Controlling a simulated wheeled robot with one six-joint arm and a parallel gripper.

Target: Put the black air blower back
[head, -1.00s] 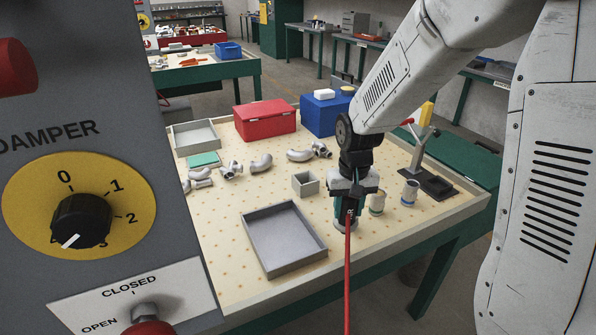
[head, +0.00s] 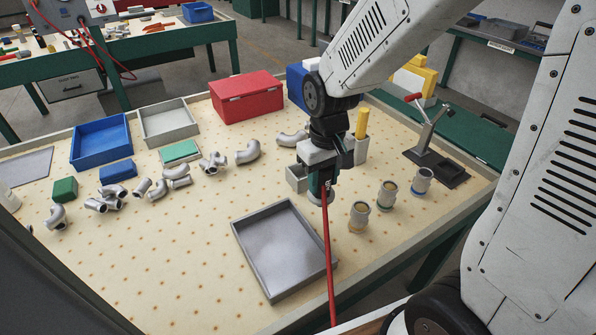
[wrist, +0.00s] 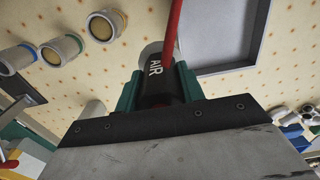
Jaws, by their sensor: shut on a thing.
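The black air blower (wrist: 155,92), marked AIR, is between the green fingers of my gripper (wrist: 158,88) in the wrist view. In the head view my gripper (head: 322,185) is shut on it, pointing down over the table between the grey tray and the small grey box. A red hose (head: 328,255) runs from the blower toward the front; it also shows in the wrist view (wrist: 173,35). A pale round thing (wrist: 150,56) lies beyond the blower, partly hidden; I cannot tell whether they touch.
Three cylindrical castings (head: 387,195) stand right of my gripper. The empty grey tray (head: 245,255) lies front left, a small grey box (head: 294,176) close behind my gripper. A stand with a red handle (head: 432,140) is at right. Pipe elbows lie left; the front-left table is clear.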

